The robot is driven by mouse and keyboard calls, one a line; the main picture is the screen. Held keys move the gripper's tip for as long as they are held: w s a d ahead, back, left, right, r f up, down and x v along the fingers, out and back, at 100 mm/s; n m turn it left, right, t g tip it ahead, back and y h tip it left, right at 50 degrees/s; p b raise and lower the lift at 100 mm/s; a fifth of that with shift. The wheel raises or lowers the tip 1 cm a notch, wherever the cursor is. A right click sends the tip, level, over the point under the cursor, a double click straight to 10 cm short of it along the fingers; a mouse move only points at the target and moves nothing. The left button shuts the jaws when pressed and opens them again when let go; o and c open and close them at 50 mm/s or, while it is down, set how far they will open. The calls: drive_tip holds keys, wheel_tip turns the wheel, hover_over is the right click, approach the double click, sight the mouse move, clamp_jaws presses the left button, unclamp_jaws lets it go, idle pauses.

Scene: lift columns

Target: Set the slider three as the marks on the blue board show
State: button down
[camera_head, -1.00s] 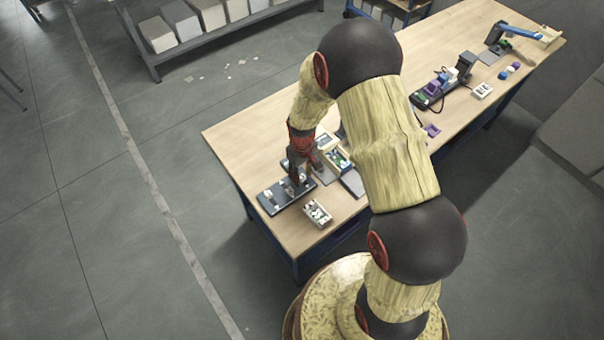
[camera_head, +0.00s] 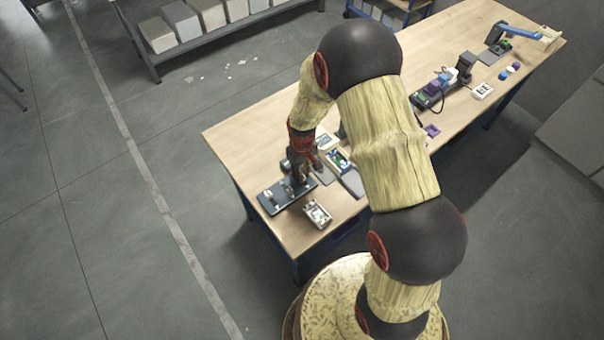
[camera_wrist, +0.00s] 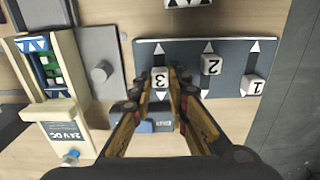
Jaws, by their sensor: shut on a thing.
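The dark blue-grey slider board (camera_wrist: 222,102) lies on the bench and shows three slider lanes with white triangle marks. White numbered blocks sit on it, upside down in the wrist view: slider three (camera_wrist: 159,80) at left, slider two (camera_wrist: 211,64) in the middle near the top marks, slider one (camera_wrist: 252,85) at right and lower. My gripper (camera_wrist: 160,75) is shut on slider three, a finger on each side, partly hiding its lane. In the head view the slider board (camera_head: 272,201) is under my gripper (camera_head: 299,178), and its sliders are too small to read.
The floor lies beyond the bench edge.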

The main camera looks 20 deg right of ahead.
idle(0.4)
drive_tip(key=shift+w+a, duration=0.15)
drive_tip(key=shift+w, duration=0.35)
drive_tip(key=shift+w+a, duration=0.15)
drive_tip(key=shift+w, duration=0.35)
drive_tip(key=c, duration=1.7)
unclamp_jaws()
wheel_tip(320, 180, up, 12)
drive_tip(key=shift+s, duration=0.1)
